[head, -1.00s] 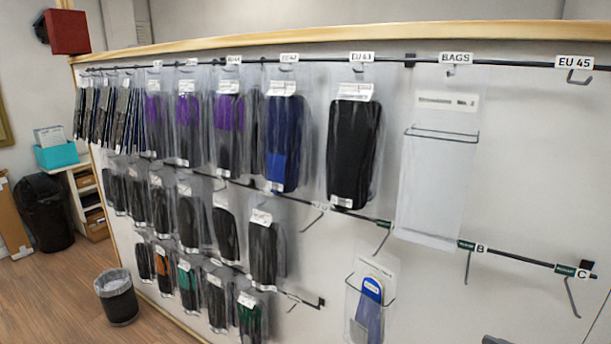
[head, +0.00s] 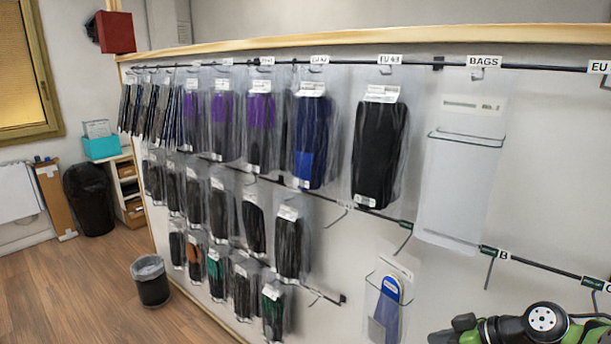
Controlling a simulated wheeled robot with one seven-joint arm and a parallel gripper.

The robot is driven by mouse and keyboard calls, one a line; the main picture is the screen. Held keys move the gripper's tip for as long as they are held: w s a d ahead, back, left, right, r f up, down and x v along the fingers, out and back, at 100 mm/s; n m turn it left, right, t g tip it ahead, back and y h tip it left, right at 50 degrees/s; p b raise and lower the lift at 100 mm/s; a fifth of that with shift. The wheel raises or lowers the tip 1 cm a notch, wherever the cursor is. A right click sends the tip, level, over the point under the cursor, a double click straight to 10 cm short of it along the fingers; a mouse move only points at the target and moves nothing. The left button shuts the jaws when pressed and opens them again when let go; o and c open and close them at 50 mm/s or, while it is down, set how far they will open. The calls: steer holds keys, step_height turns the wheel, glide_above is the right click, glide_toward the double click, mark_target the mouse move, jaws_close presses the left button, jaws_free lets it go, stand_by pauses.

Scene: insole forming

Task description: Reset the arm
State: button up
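A black and green jointed part with a pale round disc face (head: 543,319) shows at the bottom right corner. It looks like part of my own arm, and the frame edge cuts it off. No fingertips can be made out, so my gripper is not visible and I cannot tell whether it holds anything.
A white wall panel (head: 400,250) carries rails of bagged insoles, among them a black pair (head: 378,150) under EU 43. A clear bag (head: 460,180) hangs under BAGS. A waste bin (head: 151,283) stands on the wooden floor, which is open at left (head: 70,290).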

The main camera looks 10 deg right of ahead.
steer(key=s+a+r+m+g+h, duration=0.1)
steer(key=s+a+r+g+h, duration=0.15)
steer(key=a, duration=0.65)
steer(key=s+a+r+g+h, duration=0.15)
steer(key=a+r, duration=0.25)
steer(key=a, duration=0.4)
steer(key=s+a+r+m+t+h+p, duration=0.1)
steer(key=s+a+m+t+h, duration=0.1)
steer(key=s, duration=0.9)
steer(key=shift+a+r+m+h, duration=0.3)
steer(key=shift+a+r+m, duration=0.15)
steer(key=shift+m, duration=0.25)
